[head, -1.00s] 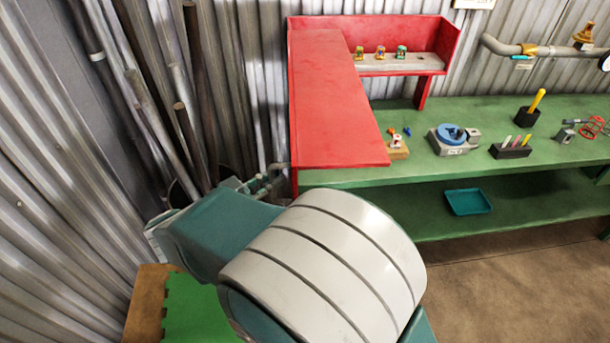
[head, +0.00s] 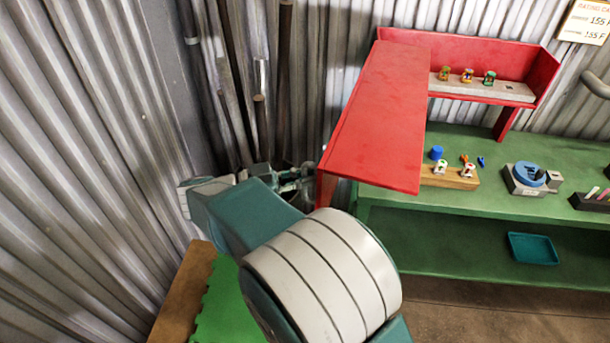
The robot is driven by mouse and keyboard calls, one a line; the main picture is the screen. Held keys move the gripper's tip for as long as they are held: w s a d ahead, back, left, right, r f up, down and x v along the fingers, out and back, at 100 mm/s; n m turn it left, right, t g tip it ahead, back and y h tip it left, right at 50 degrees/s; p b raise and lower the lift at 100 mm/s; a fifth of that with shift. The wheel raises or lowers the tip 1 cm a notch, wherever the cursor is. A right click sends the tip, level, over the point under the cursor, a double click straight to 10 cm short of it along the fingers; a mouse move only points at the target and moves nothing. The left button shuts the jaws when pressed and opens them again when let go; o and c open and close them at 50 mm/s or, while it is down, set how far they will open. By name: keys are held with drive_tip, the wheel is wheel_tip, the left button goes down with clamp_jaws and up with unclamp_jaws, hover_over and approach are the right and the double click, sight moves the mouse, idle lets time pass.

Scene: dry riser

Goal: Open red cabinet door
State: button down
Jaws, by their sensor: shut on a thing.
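The red cabinet (head: 540,75) stands open above the green bench. Its red door (head: 385,115) is swung out toward me and to the left, and the interior shelf shows. My gripper (head: 303,174) is at the lower left side of the door, near its outer end, and is shut. The door hides part of the fingertips, and the handle does not show. My arm's teal and white links cover the lower middle of the view.
The green bench (head: 560,160) carries a wooden block (head: 452,179) with small pieces and a blue round fixture (head: 528,175). A teal tray (head: 532,248) lies on the lower shelf. Upright pipes (head: 285,85) and corrugated wall stand close on the left.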

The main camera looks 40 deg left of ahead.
drive_tip(key=c, duration=0.7)
unclamp_jaws()
drive_tip(key=shift+a, duration=0.1)
drive_tip(key=v, duration=0.7)
drive_tip(key=shift+s+a, duration=0.1)
drive_tip(key=shift+a, duration=0.05)
drive_tip(key=shift+s+f, duration=0.1)
drive_tip(key=shift+f, duration=0.05)
